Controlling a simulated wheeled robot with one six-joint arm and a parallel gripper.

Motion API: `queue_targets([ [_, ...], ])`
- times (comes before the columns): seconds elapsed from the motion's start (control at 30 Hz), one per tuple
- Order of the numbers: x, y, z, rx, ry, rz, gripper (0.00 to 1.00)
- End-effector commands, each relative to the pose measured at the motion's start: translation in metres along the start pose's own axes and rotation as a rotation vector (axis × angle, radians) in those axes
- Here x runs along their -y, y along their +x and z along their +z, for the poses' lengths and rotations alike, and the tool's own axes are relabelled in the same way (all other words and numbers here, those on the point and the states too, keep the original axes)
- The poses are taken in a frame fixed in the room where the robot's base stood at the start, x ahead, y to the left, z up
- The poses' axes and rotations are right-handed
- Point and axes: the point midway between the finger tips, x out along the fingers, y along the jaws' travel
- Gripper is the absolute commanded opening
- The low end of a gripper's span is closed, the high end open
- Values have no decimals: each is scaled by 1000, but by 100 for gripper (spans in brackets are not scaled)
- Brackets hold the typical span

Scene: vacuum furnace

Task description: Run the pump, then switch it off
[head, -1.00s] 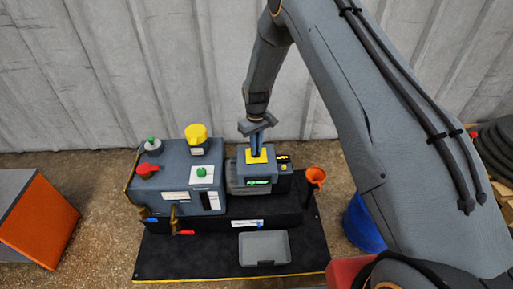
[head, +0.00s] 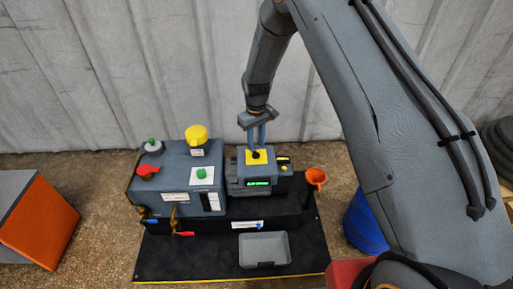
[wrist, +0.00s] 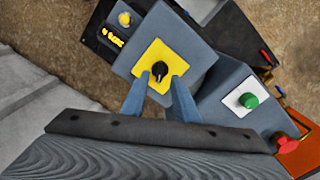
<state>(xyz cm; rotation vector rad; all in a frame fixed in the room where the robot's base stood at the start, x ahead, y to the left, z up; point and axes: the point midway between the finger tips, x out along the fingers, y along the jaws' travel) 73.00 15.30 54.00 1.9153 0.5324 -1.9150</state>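The pump box (head: 242,180) stands on the black base, with a yellow plate (head: 266,156) on top. A black rotary knob (head: 257,155) sits in the middle of that plate; it also shows in the wrist view (wrist: 159,72). A green-lit display (head: 257,183) is on the pump's front; its text is too small to read. My gripper (head: 257,143) is above the knob, pointing down. In the wrist view my gripper (wrist: 158,82) has its two fingers apart, with the knob visible between them and nothing held.
Left of the pump is a grey box with a yellow cap (head: 196,133), a red knob (head: 148,170) and a green button (head: 202,174). An empty grey tray (head: 265,262) lies in front. A corrugated wall is behind.

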Motion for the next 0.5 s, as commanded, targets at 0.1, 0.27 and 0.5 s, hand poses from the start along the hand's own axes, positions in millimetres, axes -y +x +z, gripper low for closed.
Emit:
queue_targets([
  [0.1,0,-21,0,-2,0,1,27],
  [0.27,0,-37,0,-1,-1,0,27],
  [0.5,0,-43,0,1,-1,0,27],
])
